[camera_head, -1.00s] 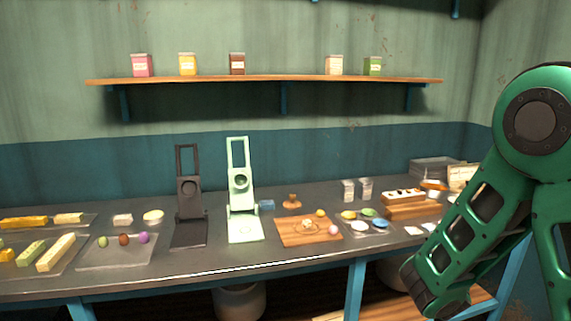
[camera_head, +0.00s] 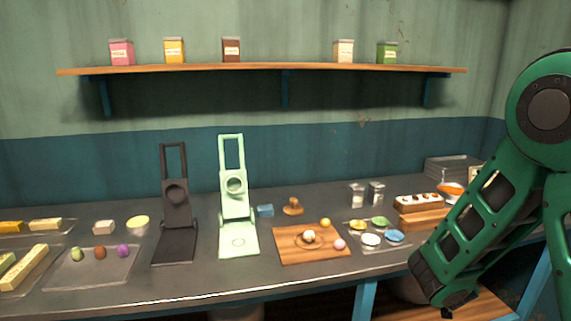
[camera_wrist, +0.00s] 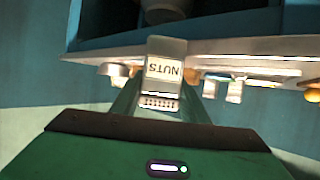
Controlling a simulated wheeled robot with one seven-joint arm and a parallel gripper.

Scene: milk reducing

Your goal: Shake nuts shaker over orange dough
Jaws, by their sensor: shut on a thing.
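In the wrist view my gripper (camera_wrist: 159,98) is shut on the nuts shaker (camera_wrist: 165,48), a pale container with a NUTS label and a perforated end. The wrist picture is upside down, so the shaker looks upright. In the head view a yellow-orange ball (camera_head: 325,222) lies at the back right of a wooden board (camera_head: 287,257). A small pale dough piece (camera_head: 309,236) sits mid-board and a pink ball (camera_head: 339,243) at the right edge. I cannot tell surely which is the orange dough. My gripper is outside the head view, and the shaker is apart from the board.
Two small shakers (camera_head: 356,194) stand behind a tray of coloured dishes (camera_head: 372,239). A pale green press (camera_head: 238,242) and a dark press (camera_head: 174,247) stand left of the board. Coloured balls lie on a tray (camera_head: 90,271). A wooden shelf (camera_head: 270,69) is above.

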